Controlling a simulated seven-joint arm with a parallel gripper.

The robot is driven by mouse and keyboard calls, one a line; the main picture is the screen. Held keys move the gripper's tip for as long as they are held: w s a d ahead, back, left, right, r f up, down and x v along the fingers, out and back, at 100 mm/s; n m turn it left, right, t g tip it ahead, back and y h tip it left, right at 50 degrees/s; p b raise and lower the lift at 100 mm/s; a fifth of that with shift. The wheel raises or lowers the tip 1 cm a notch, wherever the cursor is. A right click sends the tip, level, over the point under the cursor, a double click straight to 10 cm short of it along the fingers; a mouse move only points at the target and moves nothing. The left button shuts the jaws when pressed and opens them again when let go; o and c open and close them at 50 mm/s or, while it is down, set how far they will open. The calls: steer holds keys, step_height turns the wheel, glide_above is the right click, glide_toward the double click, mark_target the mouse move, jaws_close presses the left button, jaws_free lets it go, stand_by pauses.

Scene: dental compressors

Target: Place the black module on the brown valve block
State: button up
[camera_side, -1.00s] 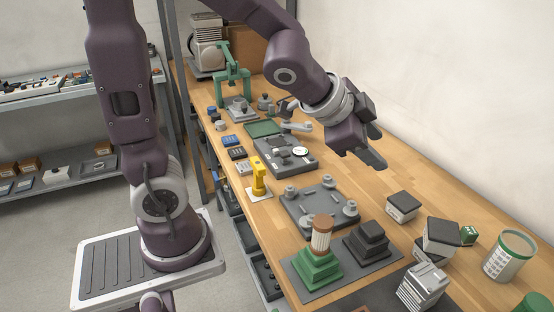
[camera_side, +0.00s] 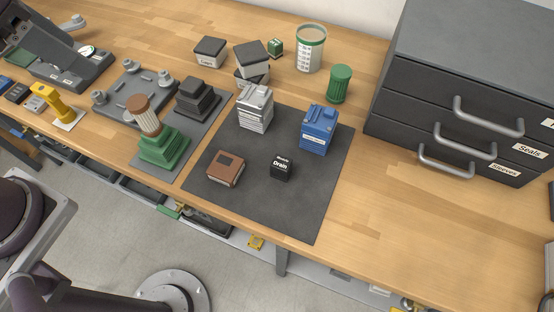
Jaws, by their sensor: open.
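The black module (camera_side: 281,169) is a small dark cube with white lettering that seems to read "Drain". It stands on the dark mat (camera_side: 290,212), right of the brown valve block (camera_side: 226,168) and apart from it. The valve block is a low brown box with a darker patch on top; nothing rests on it.
A silver ribbed block (camera_side: 255,108) and a blue block (camera_side: 319,129) stand behind the module on the mat. A green base with a brown-topped column (camera_side: 160,146) and a stepped black block (camera_side: 196,100) stand left. A drawer cabinet (camera_side: 465,75) fills the right. The mat's front is clear.

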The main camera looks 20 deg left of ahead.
steer(key=w+d+f+m+g, duration=0.2)
steer(key=w+d+f+m, duration=0.35)
steer(key=w+d, duration=0.3)
steer(key=m+g+h, duration=0.1)
steer(key=m+g, duration=0.1)
steer(key=m, duration=0.6)
glide_above(281, 162)
steer(key=a, duration=0.2)
step_height(281, 162, down, 13)
steer(key=f, duration=0.2)
steer(key=d+f, duration=0.1)
steer(key=f, duration=0.2)
steer(key=d+f, duration=0.1)
steer(key=f, duration=0.1)
steer(key=shift+f, duration=0.4)
jaws_close()
